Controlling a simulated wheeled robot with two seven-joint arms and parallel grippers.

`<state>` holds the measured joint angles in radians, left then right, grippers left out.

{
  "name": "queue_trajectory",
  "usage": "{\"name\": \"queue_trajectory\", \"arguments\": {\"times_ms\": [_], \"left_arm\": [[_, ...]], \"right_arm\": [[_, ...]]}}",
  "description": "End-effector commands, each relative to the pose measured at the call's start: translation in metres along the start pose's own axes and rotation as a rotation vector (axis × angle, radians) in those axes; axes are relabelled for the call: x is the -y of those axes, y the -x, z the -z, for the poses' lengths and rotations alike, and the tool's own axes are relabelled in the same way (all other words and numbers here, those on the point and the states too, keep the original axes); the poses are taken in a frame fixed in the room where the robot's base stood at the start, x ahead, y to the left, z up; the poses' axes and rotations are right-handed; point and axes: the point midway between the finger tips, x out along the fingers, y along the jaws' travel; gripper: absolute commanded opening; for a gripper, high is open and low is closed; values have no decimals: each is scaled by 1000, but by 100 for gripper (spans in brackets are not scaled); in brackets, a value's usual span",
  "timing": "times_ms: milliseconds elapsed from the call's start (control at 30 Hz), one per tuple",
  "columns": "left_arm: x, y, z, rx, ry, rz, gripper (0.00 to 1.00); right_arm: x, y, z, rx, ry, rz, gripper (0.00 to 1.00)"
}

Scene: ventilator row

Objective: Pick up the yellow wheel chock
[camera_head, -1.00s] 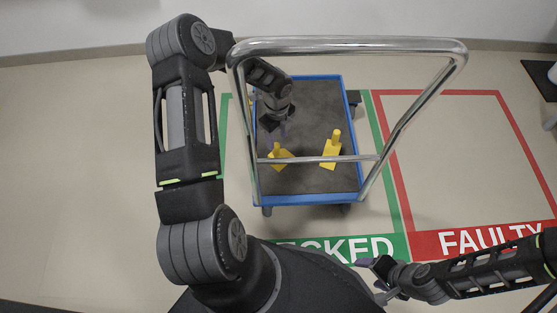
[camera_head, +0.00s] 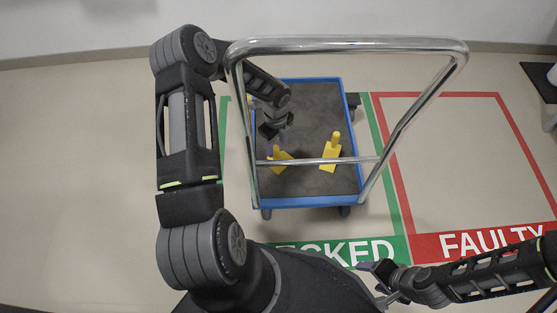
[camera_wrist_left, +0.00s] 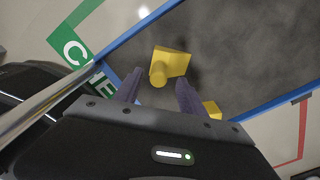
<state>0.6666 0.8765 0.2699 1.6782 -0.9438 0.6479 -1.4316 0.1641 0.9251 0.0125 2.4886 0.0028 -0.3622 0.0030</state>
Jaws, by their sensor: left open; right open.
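Two yellow wheel chocks, each a block with an upright handle, stand on the dark deck of the blue-edged trolley (camera_head: 318,97). In the head view, the left chock (camera_head: 279,154) is close to my left gripper (camera_head: 283,137), and the right chock (camera_head: 331,154) is apart from it. In the left wrist view, my left gripper (camera_wrist_left: 157,88) is open, and one chock (camera_wrist_left: 172,61) shows just beyond the fingertips, its handle between them. Another chock (camera_wrist_left: 212,108) is partly hidden behind the gripper body. My right gripper (camera_head: 377,276) is open and empty, off the trolley at the lower right.
The trolley's chrome push handle (camera_head: 345,45) arches over the deck, its lower bar crossing in front of the chocks.

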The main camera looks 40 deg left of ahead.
Motion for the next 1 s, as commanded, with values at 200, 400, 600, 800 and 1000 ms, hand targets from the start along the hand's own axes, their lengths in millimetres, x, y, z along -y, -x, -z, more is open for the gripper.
{"name": "queue_trajectory", "arguments": {"times_ms": [200, 400, 600, 800, 1000], "left_arm": [[-3, -36, -1, -3, 0, -1, 48], [-2, -47, -2, 0, 1, 1, 48], [-2, -46, -2, 0, 1, 1, 48], [-2, -46, -2, 0, 1, 1, 48], [-2, -46, -2, 0, 1, 1, 44]], "right_arm": [[-9, -16, 4, -10, -6, -5, 65], [-11, -18, 5, -13, -8, -7, 65], [-11, -17, 5, -13, -8, -7, 65], [-11, -17, 5, -13, -8, -6, 65], [-11, -17, 5, -13, -8, -6, 65]]}}
